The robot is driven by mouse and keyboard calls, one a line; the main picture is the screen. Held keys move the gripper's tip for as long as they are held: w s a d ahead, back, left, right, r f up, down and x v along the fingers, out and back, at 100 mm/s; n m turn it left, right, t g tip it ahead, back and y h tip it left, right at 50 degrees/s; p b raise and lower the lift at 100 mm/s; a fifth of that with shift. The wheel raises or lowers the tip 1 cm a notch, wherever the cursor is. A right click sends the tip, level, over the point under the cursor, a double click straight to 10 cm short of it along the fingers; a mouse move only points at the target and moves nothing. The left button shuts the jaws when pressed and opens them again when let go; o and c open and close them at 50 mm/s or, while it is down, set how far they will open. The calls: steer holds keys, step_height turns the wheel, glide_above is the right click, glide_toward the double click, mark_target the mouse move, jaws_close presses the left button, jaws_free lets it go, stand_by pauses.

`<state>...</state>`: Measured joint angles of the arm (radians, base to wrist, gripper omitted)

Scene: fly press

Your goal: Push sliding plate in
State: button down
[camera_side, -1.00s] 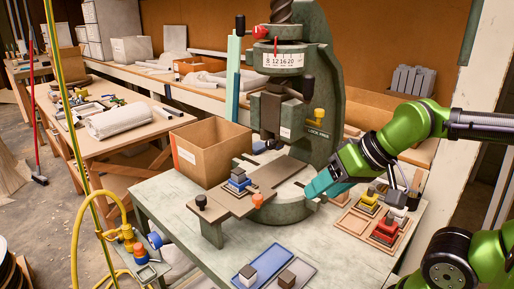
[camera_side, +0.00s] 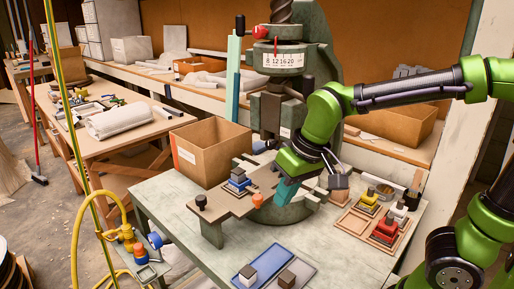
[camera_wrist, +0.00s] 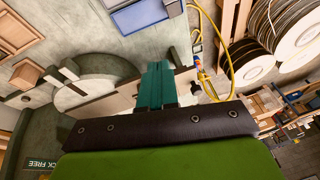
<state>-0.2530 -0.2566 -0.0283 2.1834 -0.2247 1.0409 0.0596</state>
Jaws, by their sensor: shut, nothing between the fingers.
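The sliding plate (camera_side: 222,204) is a flat brownish plate that sticks out toward the front left of the green-grey fly press (camera_side: 270,105). A blue stacked part (camera_side: 238,179) sits on the plate. My gripper (camera_side: 285,192) points down with teal fingers shut and empty, at the right side of the plate near the press base. In the wrist view the shut fingers (camera_wrist: 156,85) overlap the plate (camera_wrist: 118,105); I cannot tell whether they touch it.
A cardboard box (camera_side: 212,152) stands behind the plate. A wooden tray (camera_side: 372,237) with yellow, white and red parts is at the right. A blue tray (camera_side: 240,283) and a grey tray (camera_side: 305,270) lie at the front. The table between them and the plate is clear.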

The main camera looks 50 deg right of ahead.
mark_target(251, 197)
steer(key=w+a+f+m+g+h, duration=0.1)
steer(key=w+a+m+h, duration=0.25)
steer(key=w, duration=0.45)
steer(key=w+a+m+g+h, duration=0.1)
steer(key=w+a+m+h, duration=0.1)
steer(key=w+h, duration=0.45)
steer(key=shift+n+y, duration=0.25)
steer(key=shift+y, duration=0.45)
steer(key=x, duration=0.6)
steer(key=w+x, duration=0.1)
steer(key=x, duration=0.3)
steer(key=shift+a, duration=0.2)
steer(key=shift+s+d+r, duration=0.1)
steer(key=shift+s+d, duration=0.25)
steer(key=shift+d, duration=0.25)
steer(key=shift+s+d, duration=0.3)
steer(key=shift+d, duration=0.25)
steer(key=shift+s+d, duration=0.3)
steer(key=shift+d, duration=0.25)
